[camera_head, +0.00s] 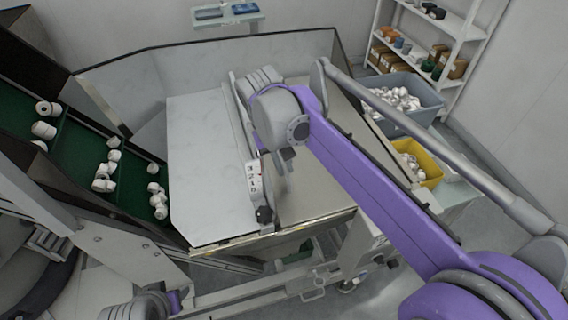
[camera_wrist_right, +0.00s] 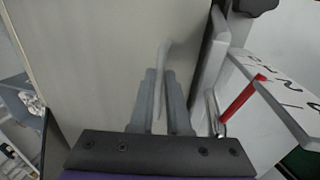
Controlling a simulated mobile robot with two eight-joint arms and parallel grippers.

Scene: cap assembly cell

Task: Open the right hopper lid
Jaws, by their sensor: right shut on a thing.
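The right hopper lid (camera_head: 318,180) is a flat beige-grey panel on the right half of the hopper; it fills much of the right wrist view (camera_wrist_right: 85,55). My right gripper (camera_head: 286,172) is over the lid's left part, close to the middle divider. In the right wrist view its two grey fingers (camera_wrist_right: 161,90) are shut on a thin pale upright tab, the lid handle (camera_wrist_right: 164,58). The lid looks closed, though my arm hides part of it in the head view. My left gripper is not seen.
The divider carries a small white switch box (camera_head: 254,178) and a black knob (camera_head: 264,215); a red lever (camera_wrist_right: 243,98) is close to my right gripper. A green conveyor (camera_head: 80,150) with white caps is at left. A grey bin (camera_head: 425,118) and yellow bin (camera_head: 432,172) stand at right.

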